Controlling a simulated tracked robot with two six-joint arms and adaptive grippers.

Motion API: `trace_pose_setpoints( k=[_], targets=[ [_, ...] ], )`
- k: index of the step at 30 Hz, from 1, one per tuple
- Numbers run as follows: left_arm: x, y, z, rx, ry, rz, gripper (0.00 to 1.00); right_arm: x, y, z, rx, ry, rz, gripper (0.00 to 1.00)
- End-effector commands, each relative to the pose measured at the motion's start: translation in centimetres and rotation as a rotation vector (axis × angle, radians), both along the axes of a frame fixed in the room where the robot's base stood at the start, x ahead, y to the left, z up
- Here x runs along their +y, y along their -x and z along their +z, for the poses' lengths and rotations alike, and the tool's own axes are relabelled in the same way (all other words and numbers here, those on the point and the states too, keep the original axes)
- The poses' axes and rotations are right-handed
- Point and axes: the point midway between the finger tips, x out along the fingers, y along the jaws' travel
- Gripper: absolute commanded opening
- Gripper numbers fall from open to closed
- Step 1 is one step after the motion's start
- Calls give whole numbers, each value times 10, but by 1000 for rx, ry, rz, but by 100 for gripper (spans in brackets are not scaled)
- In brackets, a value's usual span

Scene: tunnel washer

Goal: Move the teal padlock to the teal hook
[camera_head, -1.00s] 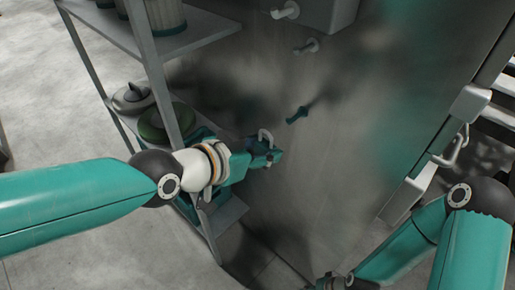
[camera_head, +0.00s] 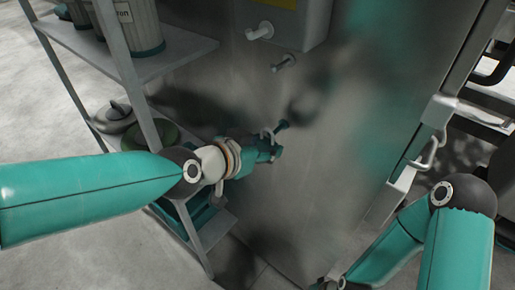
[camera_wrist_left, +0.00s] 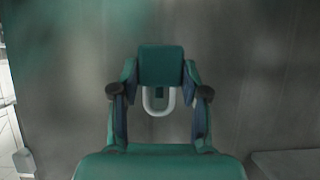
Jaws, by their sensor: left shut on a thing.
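The teal padlock (camera_wrist_left: 160,66) is between the fingers of my left gripper (camera_wrist_left: 158,98) in the left wrist view. Its pale shackle (camera_wrist_left: 150,108) shows below the body there, with a small dark teal piece inside its loop. In the head view my left gripper (camera_head: 268,152) is shut on the padlock, with the shackle (camera_head: 266,136) upward. The teal hook (camera_head: 282,125) sticks out of the grey metal wall just beside the shackle. I cannot tell whether the shackle is around the hook. My right gripper (camera_head: 328,284) is mostly cut off at the bottom edge.
Two pale hooks (camera_head: 260,32) (camera_head: 284,62) stick out higher on the grey wall (camera_head: 340,150). A shelf rack (camera_head: 130,60) with bins and round lidded items stands left, close to my left arm. A door handle (camera_head: 425,155) is at the right.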

Motion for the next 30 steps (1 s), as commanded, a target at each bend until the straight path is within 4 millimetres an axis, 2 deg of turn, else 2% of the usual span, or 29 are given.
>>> trace_pose_setpoints(
  k=[13,21,30],
  targets=[
    [-16,-22,-1,-1,1,1,8,0,0,5,0,0,0,38],
    [-20,-28,-13,-1,0,2,8,0,0,-3,0,0,0,38],
    [-21,-30,-14,-2,1,2,8,0,0,-4,0,0,0,38]
  ],
)
